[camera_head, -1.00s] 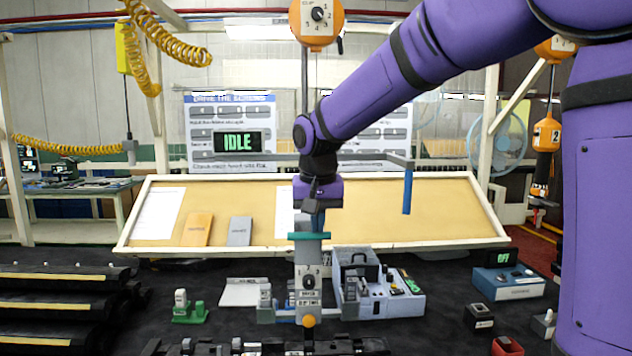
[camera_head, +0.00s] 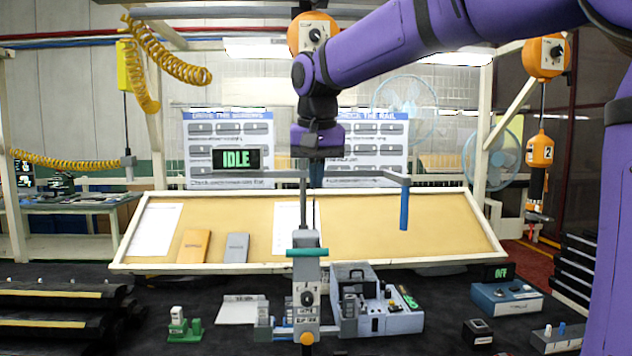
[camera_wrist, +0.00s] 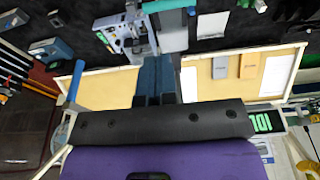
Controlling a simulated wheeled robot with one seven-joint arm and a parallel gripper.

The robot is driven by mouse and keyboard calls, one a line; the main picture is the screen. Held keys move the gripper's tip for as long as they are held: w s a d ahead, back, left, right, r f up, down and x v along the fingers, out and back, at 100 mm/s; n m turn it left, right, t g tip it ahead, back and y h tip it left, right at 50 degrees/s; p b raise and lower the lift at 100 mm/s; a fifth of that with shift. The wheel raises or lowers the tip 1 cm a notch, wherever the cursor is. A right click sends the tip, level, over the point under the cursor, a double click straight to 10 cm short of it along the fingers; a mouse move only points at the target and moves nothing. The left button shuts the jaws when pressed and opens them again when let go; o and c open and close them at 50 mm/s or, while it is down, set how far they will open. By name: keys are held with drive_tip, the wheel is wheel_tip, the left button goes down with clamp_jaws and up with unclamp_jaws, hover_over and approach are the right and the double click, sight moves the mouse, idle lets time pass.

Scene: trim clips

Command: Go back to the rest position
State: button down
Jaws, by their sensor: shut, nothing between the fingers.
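My gripper (camera_head: 316,184) hangs below my purple wrist, pointing down, in front of the slanted tan board. Its dark fingers also show in the wrist view (camera_wrist: 157,65), shut together with nothing between them. A grey hanging tool (camera_head: 307,290) with a teal crossbar and an orange knob stands below it, apart from the fingers. The teal bar shows at the top of the wrist view (camera_wrist: 167,5). My fingertips partly overlap the background there.
A blue-grey machine (camera_head: 375,305) sits right of the tool, and a green fixture (camera_head: 184,325) sits left. A blue control box (camera_head: 506,298) is at the right. A grey horizontal bar with a blue hanging handle (camera_head: 404,208) is near my wrist. Black trim parts (camera_head: 60,295) lie at left.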

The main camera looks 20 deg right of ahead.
idle(0.3)
drive_tip(key=s+d+f+n+t, duration=0.1)
drive_tip(key=s+d+f, duration=0.2)
drive_tip(key=s, duration=0.9)
drive_tip(key=s+d+f+n+t, duration=0.2)
drive_tip(key=s+d+f, duration=0.1)
drive_tip(key=s+f, duration=0.6)
drive_tip(key=s, duration=0.4)
drive_tip(key=shift+s+d+f+n+y, duration=0.2)
drive_tip(key=shift+f+n+y, duration=0.1)
drive_tip(key=shift+f+y, duration=0.1)
